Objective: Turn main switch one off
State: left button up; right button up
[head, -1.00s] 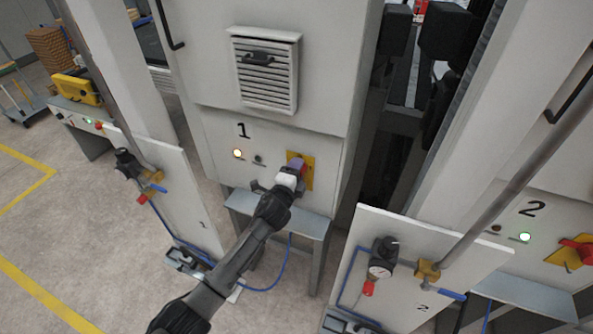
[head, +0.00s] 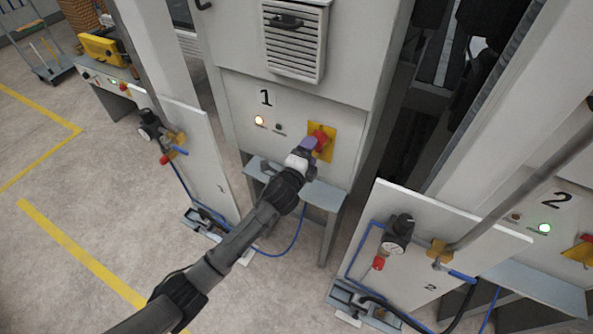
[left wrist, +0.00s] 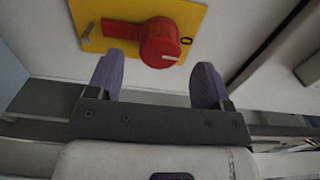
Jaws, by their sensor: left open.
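Main switch one is a red rotary knob (head: 321,138) on a yellow plate (head: 328,153) on the panel marked 1. In the left wrist view the red knob (left wrist: 160,44) has a handle bar pointing left, towards a pale mark on the plate; a ring-like mark is on its right. My left gripper (head: 308,146) is in front of the plate, by the knob's lower left. In the left wrist view its purple fingers (left wrist: 158,80) are open, with nothing between the tips; the knob is just beyond them. My right gripper is out of view.
A lit warm-coloured lamp (head: 259,120) and a dark one (head: 279,128) sit left of the plate. A grey ledge (head: 322,194) juts out below. A white panel with gauge and valve (head: 436,258) stands right; another (head: 198,165) stands left.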

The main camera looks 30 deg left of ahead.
pick_arm(q)
jog(key=s, duration=0.8)
jog(key=shift+s+a, duration=0.15)
jog(key=shift+s, duration=0.25)
